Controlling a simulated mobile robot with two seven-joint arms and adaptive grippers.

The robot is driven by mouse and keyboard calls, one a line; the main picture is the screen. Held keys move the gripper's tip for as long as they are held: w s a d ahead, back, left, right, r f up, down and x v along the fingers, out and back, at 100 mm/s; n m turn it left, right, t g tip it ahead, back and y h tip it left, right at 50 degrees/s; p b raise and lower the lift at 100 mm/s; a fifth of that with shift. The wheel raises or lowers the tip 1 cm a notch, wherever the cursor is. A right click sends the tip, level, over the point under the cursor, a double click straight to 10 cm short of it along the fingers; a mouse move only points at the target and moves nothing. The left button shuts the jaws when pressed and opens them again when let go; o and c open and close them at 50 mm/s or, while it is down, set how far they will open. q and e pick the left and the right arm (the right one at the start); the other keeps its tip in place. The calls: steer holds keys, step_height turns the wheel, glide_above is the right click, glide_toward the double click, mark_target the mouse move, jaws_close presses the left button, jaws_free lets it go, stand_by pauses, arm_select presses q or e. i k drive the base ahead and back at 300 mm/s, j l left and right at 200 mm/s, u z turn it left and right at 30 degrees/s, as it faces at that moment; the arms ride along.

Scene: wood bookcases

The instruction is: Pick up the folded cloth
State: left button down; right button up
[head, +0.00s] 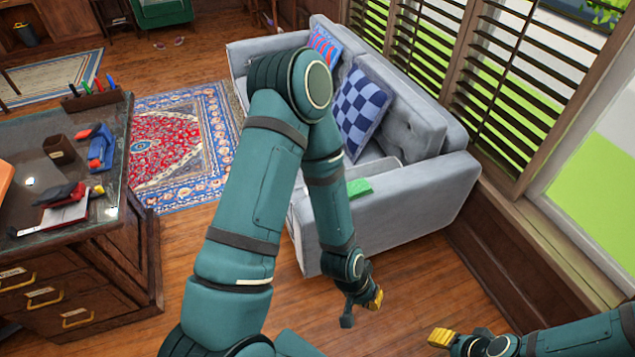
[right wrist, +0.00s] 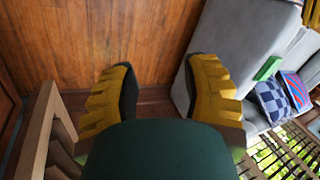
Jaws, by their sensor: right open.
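The folded cloth looks to be the small green item (head: 359,187) lying on the near arm of the grey sofa (head: 400,212). It also shows as a green patch in the right wrist view (right wrist: 267,68). My left gripper (head: 361,310) hangs in front of the sofa's near side, below and apart from the cloth; its fingers look spread, with nothing between them. My right gripper (right wrist: 160,80) is open and empty, with wooden floor beyond its yellow-padded fingers. In the head view its yellow fingertip (head: 440,338) shows low on the right, away from the cloth.
A dark desk (head: 125,225) with tools and small boxes stands at the left. A checked cushion (head: 361,108) lies on the sofa. Slatted blinds and a wooden sill (head: 520,235) line the right. Wooden floor (head: 410,285) is clear before the sofa.

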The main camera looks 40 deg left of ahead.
mark_target(359, 188)
steer(key=i+u, duration=0.2)
steer(key=u, duration=0.7)
steer(key=z, duration=1.15)
steer(key=u, duration=1.15)
